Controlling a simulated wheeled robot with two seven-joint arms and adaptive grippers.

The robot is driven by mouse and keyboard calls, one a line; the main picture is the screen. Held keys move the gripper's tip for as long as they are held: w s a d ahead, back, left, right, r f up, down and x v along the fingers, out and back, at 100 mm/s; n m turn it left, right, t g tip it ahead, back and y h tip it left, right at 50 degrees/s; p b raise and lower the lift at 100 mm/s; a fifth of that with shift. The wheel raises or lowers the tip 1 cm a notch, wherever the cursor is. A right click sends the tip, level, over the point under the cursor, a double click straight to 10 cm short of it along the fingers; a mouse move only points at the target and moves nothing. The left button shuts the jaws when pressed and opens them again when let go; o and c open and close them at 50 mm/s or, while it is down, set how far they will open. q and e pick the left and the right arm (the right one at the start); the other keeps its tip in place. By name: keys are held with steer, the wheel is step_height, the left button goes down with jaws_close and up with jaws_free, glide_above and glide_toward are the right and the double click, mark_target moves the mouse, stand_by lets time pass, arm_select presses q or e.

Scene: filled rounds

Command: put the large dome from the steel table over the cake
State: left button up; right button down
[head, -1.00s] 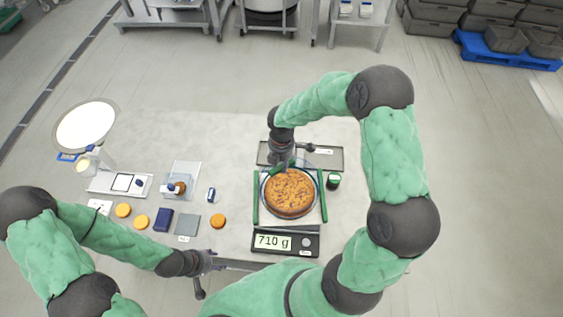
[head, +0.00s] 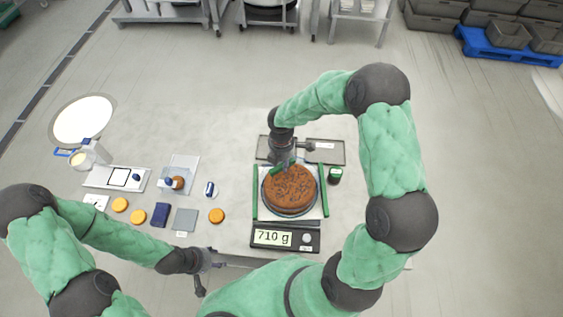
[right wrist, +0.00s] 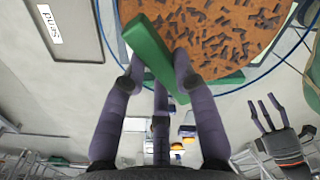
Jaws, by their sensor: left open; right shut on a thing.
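The round brown cake (head: 290,186) with dark flecks sits on the scale (head: 287,236), which reads 710 g. A see-through dome with a thin blue rim (right wrist: 287,58) shows around the cake; I cannot tell whether its rim touches down. My right gripper (head: 283,163) is above the cake's back edge. In the right wrist view its fingers (right wrist: 158,62) are shut on a green handle (right wrist: 148,48), apparently the dome's. My left gripper (head: 208,268) is open and empty at the table's front edge, left of the scale. It also shows in the right wrist view (right wrist: 268,112).
Green bars (head: 255,193) flank the cake. A grey tray labelled "send" (head: 325,158) lies behind it, and a small dark green-topped jar (head: 334,175) stands to its right. Orange rounds (head: 216,216), a blue block (head: 161,214) and a grey square (head: 186,219) lie on the left.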

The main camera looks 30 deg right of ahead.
steer(key=shift+f, duration=0.25)
stand_by(0.8)
steer(key=shift+c, duration=2)
jaws_free()
steer(key=shift+r, duration=0.15)
steer(key=shift+r+p, duration=2.65)
steer(key=shift+r, duration=0.75)
